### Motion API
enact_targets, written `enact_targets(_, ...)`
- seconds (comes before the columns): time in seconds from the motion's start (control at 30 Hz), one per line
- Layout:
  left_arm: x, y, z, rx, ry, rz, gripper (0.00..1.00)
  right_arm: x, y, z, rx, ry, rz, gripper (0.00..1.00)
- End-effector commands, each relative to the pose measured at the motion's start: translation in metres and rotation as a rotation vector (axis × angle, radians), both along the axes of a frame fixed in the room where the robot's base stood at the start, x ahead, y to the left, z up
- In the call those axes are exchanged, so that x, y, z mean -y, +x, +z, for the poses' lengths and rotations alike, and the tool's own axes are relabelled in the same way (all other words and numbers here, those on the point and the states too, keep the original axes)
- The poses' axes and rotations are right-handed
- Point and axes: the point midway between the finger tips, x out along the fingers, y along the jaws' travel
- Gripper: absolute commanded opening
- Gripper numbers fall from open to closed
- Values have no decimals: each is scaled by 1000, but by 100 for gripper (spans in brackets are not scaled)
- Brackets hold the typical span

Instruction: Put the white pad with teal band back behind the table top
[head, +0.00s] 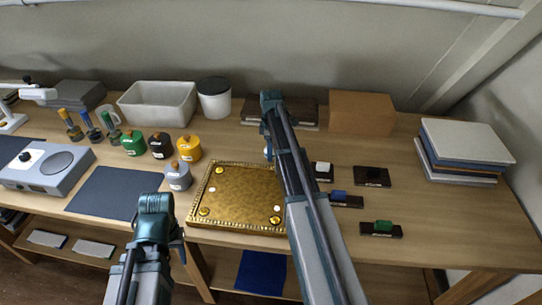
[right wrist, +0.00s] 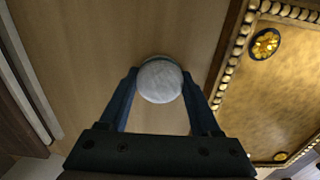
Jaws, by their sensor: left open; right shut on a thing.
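The white pad with teal band (right wrist: 160,82) is round and pale, with a thin teal edge along its far side. My right gripper (right wrist: 160,75) is shut on it, one dark finger on each side. In the head view only a small pale bit of the pad (head: 267,153) shows beside my right arm, by the far edge of the gilt table top (head: 237,195). The table top lies flat, with a beaded rim and gold discs near its corners. In the right wrist view it is to the right of the pad, apart from it. My left gripper (head: 178,248) is low at the front, its fingers mostly hidden.
Several lidded pots (head: 189,148) stand left of the table top. A white bin (head: 158,103), a white canister (head: 214,97) and a cardboard box (head: 361,113) stand behind. Small dark blocks (head: 371,176) lie to the right. A strip of bare wood lies behind the table top.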

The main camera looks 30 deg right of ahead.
Motion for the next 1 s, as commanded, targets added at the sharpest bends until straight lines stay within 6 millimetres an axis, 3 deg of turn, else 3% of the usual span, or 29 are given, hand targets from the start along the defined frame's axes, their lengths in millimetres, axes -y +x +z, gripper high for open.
enact_targets(0.03,0,0,-7,0,0,0,50,0,0,-7,0,0,0,20)
enact_targets(0.43,0,0,-9,0,0,0,50,0,0,-9,0,0,0,20)
enact_targets(0.47,0,0,-7,0,0,0,50,0,0,-7,0,0,0,68)
enact_targets(0.6,0,0,-7,0,0,0,50,0,0,-7,0,0,0,93)
enact_targets(1.0,0,0,-3,0,0,0,50,0,0,-3,0,0,0,94)
